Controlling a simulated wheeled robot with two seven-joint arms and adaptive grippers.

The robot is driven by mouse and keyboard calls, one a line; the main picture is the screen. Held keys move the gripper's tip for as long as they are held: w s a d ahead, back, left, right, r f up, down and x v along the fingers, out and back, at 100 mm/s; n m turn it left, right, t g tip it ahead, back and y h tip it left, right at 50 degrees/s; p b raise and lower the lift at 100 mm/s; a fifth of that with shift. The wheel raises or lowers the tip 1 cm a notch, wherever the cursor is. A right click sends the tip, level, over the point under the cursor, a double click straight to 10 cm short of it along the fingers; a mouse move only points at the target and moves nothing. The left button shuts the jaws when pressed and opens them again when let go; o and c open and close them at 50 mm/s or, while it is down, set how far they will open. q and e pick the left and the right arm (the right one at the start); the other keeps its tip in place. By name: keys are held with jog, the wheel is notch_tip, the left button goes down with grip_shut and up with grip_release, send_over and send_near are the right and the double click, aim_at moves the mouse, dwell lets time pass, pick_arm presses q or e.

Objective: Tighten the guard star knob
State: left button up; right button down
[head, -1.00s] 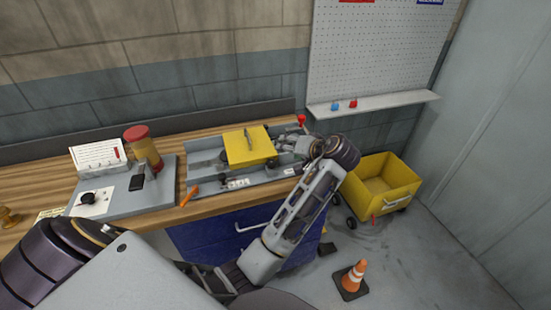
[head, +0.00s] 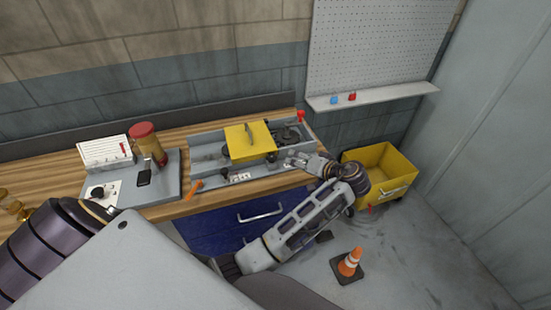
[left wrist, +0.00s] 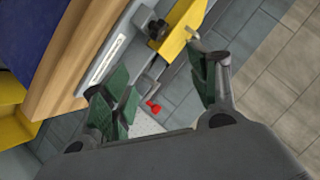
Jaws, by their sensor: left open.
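The yellow guard (head: 243,148) with its raised handle sits on the grey machine bed. A black star knob (head: 271,158) is at the guard's front right corner; a black knob beside the yellow guard also shows in the left wrist view (left wrist: 157,29). A second black knob (head: 225,174) is at the front left of the bed. My left gripper (head: 290,161) is right of the front right knob, near the table's front edge. In the left wrist view its green-padded fingers (left wrist: 158,68) are spread and empty, with the knob beyond them. My right gripper is not in view.
An orange-handled tool (head: 193,189) lies left of the bed. A red knob (head: 300,116) stands at the back right. A yellow cart (head: 383,172) and cone (head: 348,263) are on the floor.

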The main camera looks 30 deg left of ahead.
aim_at(273, 158)
pick_arm(q)
jog(key=shift+s+d+f+n+g+y, duration=0.1)
jog(key=shift+s+f+n+g+y, duration=0.15)
jog(key=shift+n, duration=1.3)
jog(key=shift+s+d+f+n+y, duration=0.15)
jog(key=shift+f+n, duration=0.2)
jog(key=shift+n, duration=1.25)
jog(key=shift+s+d+f+n+g+y, duration=0.1)
jog(key=shift+s+f+n+g+y, duration=0.15)
jog(key=shift+n, duration=1.3)
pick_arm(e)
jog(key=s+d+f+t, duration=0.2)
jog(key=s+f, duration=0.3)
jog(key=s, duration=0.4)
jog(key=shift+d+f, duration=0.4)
pick_arm(q)
jog(key=shift+w+a+f, duration=0.1)
jog(key=shift+a, duration=0.1)
jog(key=shift+p+x, duration=1.75)
jog(key=shift+x, duration=5.05)
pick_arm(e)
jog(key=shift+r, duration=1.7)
pick_arm(q)
jog(key=shift+w+d+f, duration=0.1)
jog(key=c, duration=1)
